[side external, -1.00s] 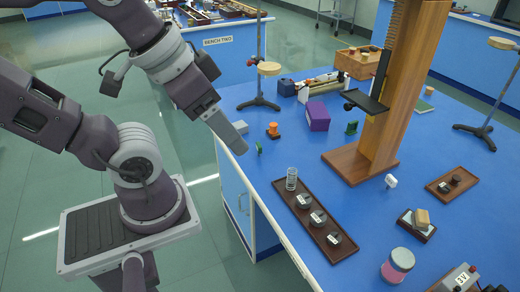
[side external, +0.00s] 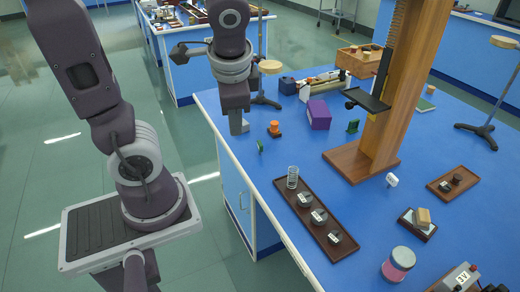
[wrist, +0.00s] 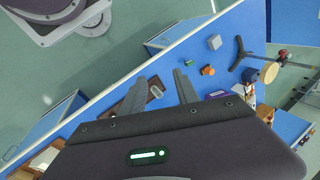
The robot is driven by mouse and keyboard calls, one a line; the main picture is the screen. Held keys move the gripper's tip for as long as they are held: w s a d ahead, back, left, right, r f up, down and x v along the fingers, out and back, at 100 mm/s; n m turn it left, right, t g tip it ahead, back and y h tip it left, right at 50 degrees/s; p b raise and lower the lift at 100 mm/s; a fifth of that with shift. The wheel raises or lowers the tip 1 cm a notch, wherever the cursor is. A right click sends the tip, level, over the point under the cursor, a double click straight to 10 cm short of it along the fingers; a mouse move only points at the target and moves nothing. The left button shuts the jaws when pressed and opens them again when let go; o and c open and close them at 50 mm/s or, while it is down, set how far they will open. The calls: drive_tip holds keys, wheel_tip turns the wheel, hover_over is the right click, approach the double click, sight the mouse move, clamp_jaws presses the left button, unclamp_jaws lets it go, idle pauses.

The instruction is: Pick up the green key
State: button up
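Two small green things stand on the blue bench in the side view. One is a thin upright piece (side external: 260,146) near the bench's left edge. The other (side external: 352,126) is larger and stands by the wooden stand's base. I cannot tell for sure which is the green key. My gripper (side external: 236,130) points down by the bench's left edge, up and left of the thin green piece and apart from it. In the wrist view my gripper (wrist: 162,76) has its two fingers spread with nothing held. The thin green piece shows small (wrist: 188,62) beyond the right fingertip.
An orange knob-like piece (side external: 274,129) stands just right of the thin green piece. A grey block (wrist: 214,42) lies near the edge. A purple box (side external: 319,115), a tall wooden stand (side external: 390,110), a spring (side external: 292,177) and a dark tray (side external: 318,226) are farther right.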

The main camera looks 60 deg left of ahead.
drive_tip(key=w+a+f+m+g+y, duration=0.2)
drive_tip(key=w+a+f+m+y, duration=0.45)
drive_tip(key=w+a+f, duration=0.35)
drive_tip(key=m+t+y, duration=0.3)
drive_tip(key=m, duration=0.7)
hover_over(262, 147)
wheel_tip(262, 147, down, 9)
drive_tip(key=shift+m+h, duration=0.25)
wheel_tip(262, 147, down, 7)
drive_tip(key=shift+r, duration=0.1)
drive_tip(key=x, duration=0.4)
drive_tip(key=shift+s+a+f, duration=0.1)
drive_tip(key=shift+a+f, duration=0.1)
drive_tip(key=shift+f, duration=0.15)
drive_tip(key=shift+a+f, duration=0.1)
drive_tip(key=shift+a, duration=0.2)
clamp_jaws()
